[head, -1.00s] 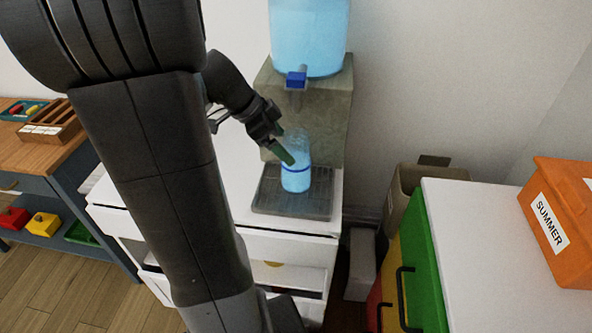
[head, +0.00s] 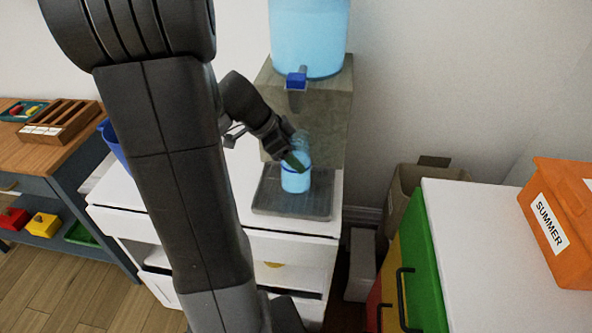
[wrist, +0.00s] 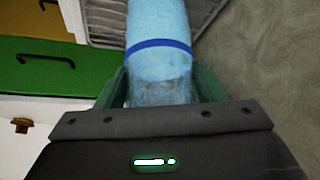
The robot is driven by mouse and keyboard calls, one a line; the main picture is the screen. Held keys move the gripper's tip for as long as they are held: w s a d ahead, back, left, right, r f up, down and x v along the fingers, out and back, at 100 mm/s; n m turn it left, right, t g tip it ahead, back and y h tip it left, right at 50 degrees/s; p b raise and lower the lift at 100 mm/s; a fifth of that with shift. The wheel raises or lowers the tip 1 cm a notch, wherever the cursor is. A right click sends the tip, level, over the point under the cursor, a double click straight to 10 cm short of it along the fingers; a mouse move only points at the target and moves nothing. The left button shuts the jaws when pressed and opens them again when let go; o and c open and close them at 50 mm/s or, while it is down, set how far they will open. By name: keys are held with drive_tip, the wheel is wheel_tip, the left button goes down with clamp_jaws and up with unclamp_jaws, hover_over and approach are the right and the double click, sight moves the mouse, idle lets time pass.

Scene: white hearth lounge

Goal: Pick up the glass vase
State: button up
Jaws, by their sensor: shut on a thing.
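The glass vase (head: 295,182) is a light blue, see-through cylinder with a dark blue band. It stands upright, over the grey drip tray (head: 268,206) under the water dispenser's tap; I cannot tell whether its base touches the tray. My gripper (head: 298,161) is shut on the vase's upper part, and its green fingers cover some of it. In the wrist view the vase (wrist: 158,62) sits between the two green fingers (wrist: 165,88), one on each side.
The dispenser's blue tank (head: 308,38) and blue tap (head: 296,80) are just above the vase. Its stone-like body (head: 335,120) stands behind. A green and yellow cabinet (head: 425,265) and an orange SUMMER box (head: 560,215) are to the right.

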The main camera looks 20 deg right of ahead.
clamp_jaws()
